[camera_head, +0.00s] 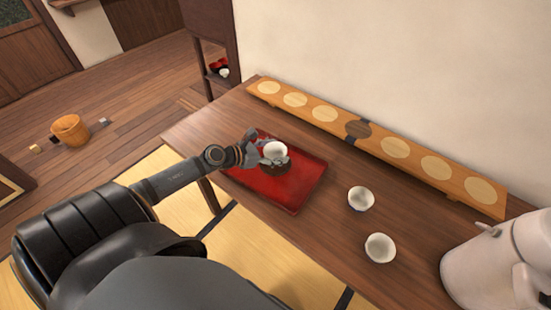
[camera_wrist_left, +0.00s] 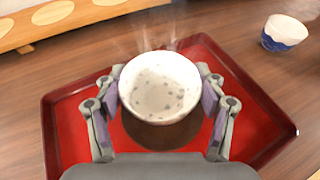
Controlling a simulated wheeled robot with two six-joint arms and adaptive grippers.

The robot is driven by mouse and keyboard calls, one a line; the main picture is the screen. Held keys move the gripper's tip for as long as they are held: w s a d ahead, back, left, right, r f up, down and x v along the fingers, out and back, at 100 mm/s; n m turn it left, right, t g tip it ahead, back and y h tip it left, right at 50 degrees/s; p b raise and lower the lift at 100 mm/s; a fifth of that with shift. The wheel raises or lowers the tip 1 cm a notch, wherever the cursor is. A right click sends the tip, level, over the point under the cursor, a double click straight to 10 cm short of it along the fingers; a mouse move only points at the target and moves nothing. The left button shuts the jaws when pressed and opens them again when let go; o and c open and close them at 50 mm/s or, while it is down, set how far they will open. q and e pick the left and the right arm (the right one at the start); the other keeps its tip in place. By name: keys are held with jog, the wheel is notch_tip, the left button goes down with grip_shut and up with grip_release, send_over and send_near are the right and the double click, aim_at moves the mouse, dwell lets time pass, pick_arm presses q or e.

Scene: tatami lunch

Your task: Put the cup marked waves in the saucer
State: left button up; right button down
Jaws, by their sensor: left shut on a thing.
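My left gripper (camera_head: 264,154) is shut on a white cup (camera_head: 276,149), which is upright over the red tray (camera_head: 297,193). In the left wrist view the gripper's fingers clasp this cup (camera_wrist_left: 159,88) from both sides. Its inside is pale with grey speckles; its outer marking is hidden. A dark round saucer (camera_head: 273,170) lies on the tray under the cup, partly covered by it in the wrist view (camera_wrist_left: 160,135). I cannot tell whether cup and saucer touch. A white cup (camera_wrist_left: 284,34) with a blue pattern low on its side stands right of the tray. My right gripper is not in view.
Two cups, one nearer the wall (camera_head: 361,198) and one nearer the front (camera_head: 380,247), stand on the wooden table (camera_head: 330,240). A long wooden board (camera_head: 395,147) with pale round spots lies along the wall. A large white pot-like object (camera_head: 495,265) stands at right.

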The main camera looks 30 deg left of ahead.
aim_at(275, 155)
pick_arm(q)
notch_tip(275, 155, down, 3)
jog(key=shift+r, duration=0.2)
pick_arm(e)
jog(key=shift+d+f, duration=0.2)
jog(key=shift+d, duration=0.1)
pick_arm(q)
jog(key=shift+f, duration=0.2)
jog(key=o, duration=1.2)
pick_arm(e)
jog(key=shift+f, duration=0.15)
